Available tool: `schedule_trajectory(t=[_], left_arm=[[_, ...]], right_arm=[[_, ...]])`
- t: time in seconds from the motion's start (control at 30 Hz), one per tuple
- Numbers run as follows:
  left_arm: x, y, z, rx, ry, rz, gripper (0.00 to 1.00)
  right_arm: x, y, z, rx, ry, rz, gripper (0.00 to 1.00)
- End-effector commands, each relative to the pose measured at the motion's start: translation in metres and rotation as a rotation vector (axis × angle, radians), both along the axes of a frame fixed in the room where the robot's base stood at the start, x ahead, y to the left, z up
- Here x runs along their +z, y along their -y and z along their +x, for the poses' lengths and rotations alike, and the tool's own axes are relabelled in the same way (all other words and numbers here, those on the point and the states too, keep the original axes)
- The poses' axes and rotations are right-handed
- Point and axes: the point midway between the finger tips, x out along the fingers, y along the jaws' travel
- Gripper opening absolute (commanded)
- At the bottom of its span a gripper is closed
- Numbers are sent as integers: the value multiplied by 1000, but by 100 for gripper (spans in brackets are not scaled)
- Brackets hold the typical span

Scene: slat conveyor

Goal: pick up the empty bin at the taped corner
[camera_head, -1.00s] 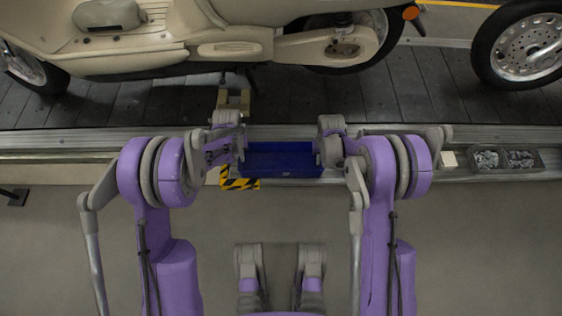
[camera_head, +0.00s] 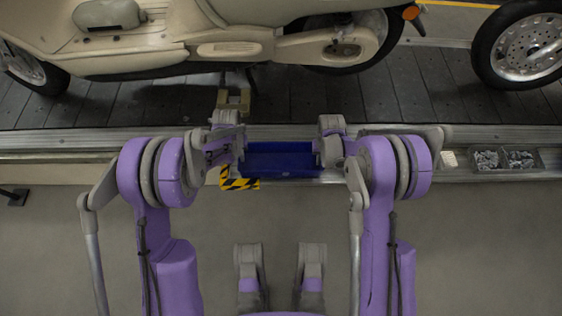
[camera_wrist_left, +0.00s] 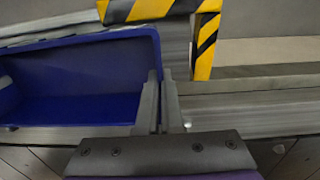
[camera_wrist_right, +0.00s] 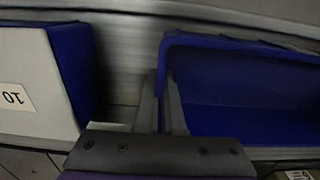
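The empty blue bin (camera_head: 285,165) sits at the near edge of the conveyor, beside the black-and-yellow taped corner (camera_head: 240,184). Its inside looks bare in both wrist views. My left gripper (camera_head: 238,150) is at the bin's left end; in the left wrist view its fingers (camera_wrist_left: 160,80) close around the bin's end wall (camera_wrist_left: 158,45). My right gripper (camera_head: 325,152) is at the right end; in the right wrist view its fingers (camera_wrist_right: 160,88) pinch the opposite end wall (camera_wrist_right: 165,48). The bin's underside is hidden, so I cannot tell whether it touches the surface.
A cream scooter (camera_head: 230,48) stands on the dark slat conveyor (camera_head: 430,95) behind. A tray of small metal parts (camera_head: 505,160) is at the right. A blue container with a pale face marked 10 (camera_wrist_right: 25,85) stands apart from the bin in the right wrist view. The near floor is open.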

Motion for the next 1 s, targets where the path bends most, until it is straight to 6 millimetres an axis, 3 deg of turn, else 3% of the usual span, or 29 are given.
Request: schedule_trajectory(t=[0.57, 1.0], left_arm=[[4, 0, 0, 0, 1, 0, 0], [56, 0, -4, -1, 15, 0, 0]], right_arm=[[4, 1, 0, 1, 1, -2, 0], [55, 1, -3, 0, 15, -2, 0]])
